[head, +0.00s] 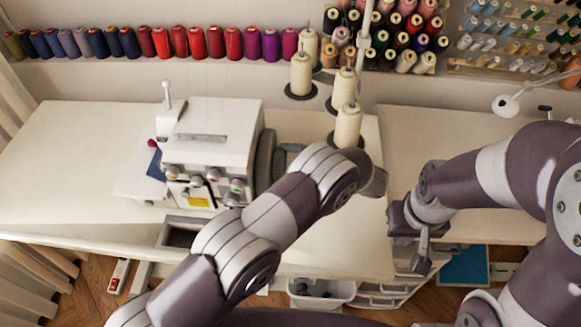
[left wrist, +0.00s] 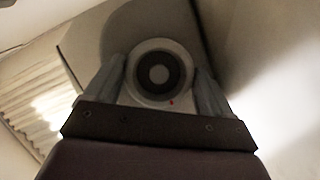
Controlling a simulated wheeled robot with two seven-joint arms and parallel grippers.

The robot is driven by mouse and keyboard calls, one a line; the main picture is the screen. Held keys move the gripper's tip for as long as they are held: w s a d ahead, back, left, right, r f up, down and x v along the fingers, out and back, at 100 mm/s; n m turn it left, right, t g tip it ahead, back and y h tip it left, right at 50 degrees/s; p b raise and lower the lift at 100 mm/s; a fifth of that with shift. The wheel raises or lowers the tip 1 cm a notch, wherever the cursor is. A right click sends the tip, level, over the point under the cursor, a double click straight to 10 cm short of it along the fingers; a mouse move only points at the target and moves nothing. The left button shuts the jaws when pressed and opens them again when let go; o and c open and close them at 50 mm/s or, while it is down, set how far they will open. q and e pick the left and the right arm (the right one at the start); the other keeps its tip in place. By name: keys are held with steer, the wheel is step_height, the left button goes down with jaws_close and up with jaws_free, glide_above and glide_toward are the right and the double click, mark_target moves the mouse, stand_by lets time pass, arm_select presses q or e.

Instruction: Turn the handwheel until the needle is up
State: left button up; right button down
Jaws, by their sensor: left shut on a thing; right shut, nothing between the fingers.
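The white sewing machine (head: 225,125) stands on the white table. Its dark handwheel (head: 265,158) is on its right side, partly behind my left arm. In the left wrist view, the wheel's round hub (left wrist: 176,58) has a white rim, dark ring and small red dot. My left gripper (left wrist: 160,84) is shut on the handwheel hub, one finger on each side; in the head view the forearm mostly hides it. The needle cannot be made out. My right gripper (head: 421,257) is shut and empty, pointing down in front of the table's right part.
Cream thread cones (head: 347,125) stand on the thread stand close behind my left arm. Coloured spools (head: 195,42) line the back shelf. The table's left part (head: 70,150) is clear. A white bin (head: 320,292) sits below the front edge.

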arm_select(q)
steer(key=shift+m+g, duration=0.3)
steer(key=shift+m, duration=0.4)
arm_select(e)
steer(key=shift+f, duration=0.3)
arm_select(q)
steer(key=o, duration=0.9)
